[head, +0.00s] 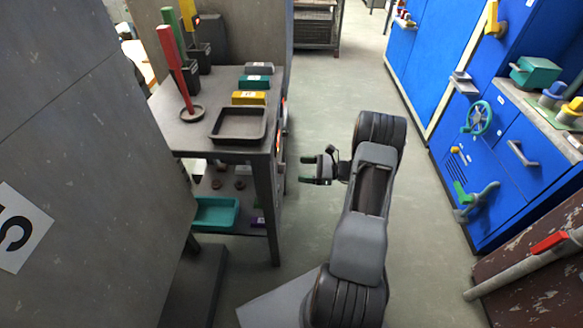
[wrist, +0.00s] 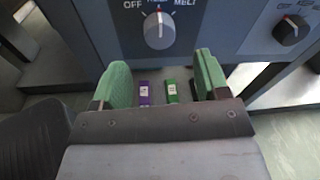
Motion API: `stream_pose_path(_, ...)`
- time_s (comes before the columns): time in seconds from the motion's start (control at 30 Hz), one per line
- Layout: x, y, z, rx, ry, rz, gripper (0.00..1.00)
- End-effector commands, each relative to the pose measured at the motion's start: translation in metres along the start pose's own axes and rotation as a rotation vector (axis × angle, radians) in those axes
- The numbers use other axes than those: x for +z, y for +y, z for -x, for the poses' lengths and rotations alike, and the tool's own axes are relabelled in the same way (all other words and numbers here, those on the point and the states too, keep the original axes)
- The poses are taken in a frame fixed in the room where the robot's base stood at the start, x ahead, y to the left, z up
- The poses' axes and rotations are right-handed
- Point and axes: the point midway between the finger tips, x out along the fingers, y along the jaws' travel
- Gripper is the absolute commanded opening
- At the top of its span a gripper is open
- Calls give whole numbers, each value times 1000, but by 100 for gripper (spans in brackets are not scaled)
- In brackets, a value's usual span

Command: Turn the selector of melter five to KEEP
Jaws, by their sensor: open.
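In the wrist view a grey selector knob (wrist: 158,30) sits on a blue-grey panel between the labels OFF and MELT. Its pointer stands about straight up, at a middle label cut by the frame's top edge; the label looks like KEEP. My gripper (wrist: 160,75) is open, its two green-padded fingers spread below the knob and apart from it, with nothing held. In the head view my gripper (head: 307,170) points left, beside the steel table. The knob is hidden there. No melter number shows in the wrist view.
A second knob (wrist: 291,30) is at the right of the wrist view. Purple (wrist: 144,93) and green (wrist: 172,92) blocks lie lower, beyond the fingers. The steel table (head: 200,142) holds a dark tray.

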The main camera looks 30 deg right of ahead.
Motion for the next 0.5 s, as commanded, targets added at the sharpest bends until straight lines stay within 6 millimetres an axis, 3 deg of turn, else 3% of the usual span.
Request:
stream_pose_path(0.2,0,0,42,-2,1,-1,68)
stream_pose_path(0.5,0,0,69,0,0,0,68)
